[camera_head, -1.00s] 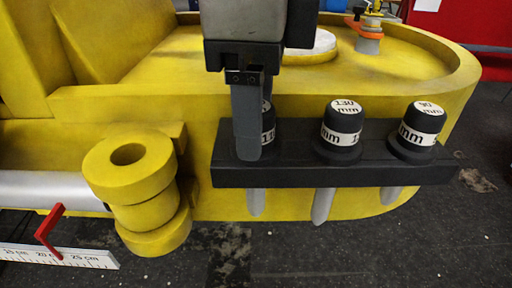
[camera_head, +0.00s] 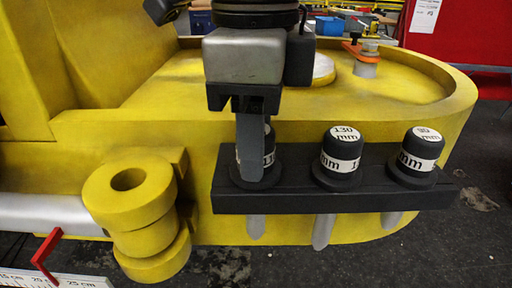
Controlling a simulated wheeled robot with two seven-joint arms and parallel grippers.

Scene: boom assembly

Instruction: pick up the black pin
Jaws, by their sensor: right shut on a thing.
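Three black pins with white labels stand in a black rack (camera_head: 300,200) on the side of the yellow machine. The middle pin (camera_head: 341,150) reads 130 mm, and the right pin (camera_head: 418,150) has a label hard to read. My right gripper (camera_head: 250,165) comes down from above onto the left pin (camera_head: 269,148). It is shut on that pin's head and hides most of it. The left pin's grey shank (camera_head: 256,227) shows below the rack, so it is still in its hole. My left gripper is not in view.
A yellow hinge eye (camera_head: 130,190) with an open hole stands left of the rack, by a grey cylinder rod (camera_head: 50,215). A ruler with a red marker (camera_head: 46,255) is at the lower left. An orange-handled fitting (camera_head: 366,55) stands on the machine deck.

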